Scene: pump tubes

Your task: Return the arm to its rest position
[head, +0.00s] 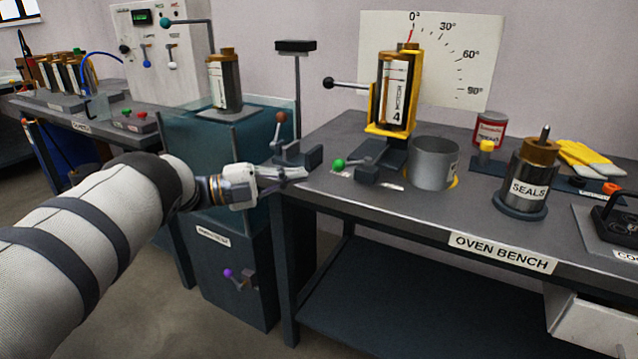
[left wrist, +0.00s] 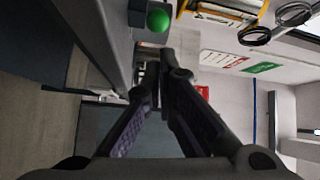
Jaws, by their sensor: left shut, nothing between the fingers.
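My left arm comes in from the left in the head view. Its gripper (head: 292,173) is shut and empty, at the left front corner of the oven bench (head: 420,220). The fingers (left wrist: 160,90) also show in the left wrist view, with nothing between them. The gripper is close to a green-knobbed lever (head: 339,163) on the bench, and the green knob (left wrist: 158,20) shows above the fingers in the left wrist view. I cannot tell whether the gripper touches anything. My right gripper is not in view.
A lever with a brown knob (head: 281,118) stands just behind the gripper. A glass tank (head: 190,130) is behind the left arm. On the bench are a yellow cradle with a tube (head: 396,95), a grey pot (head: 434,165) and a SEALS canister (head: 530,175).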

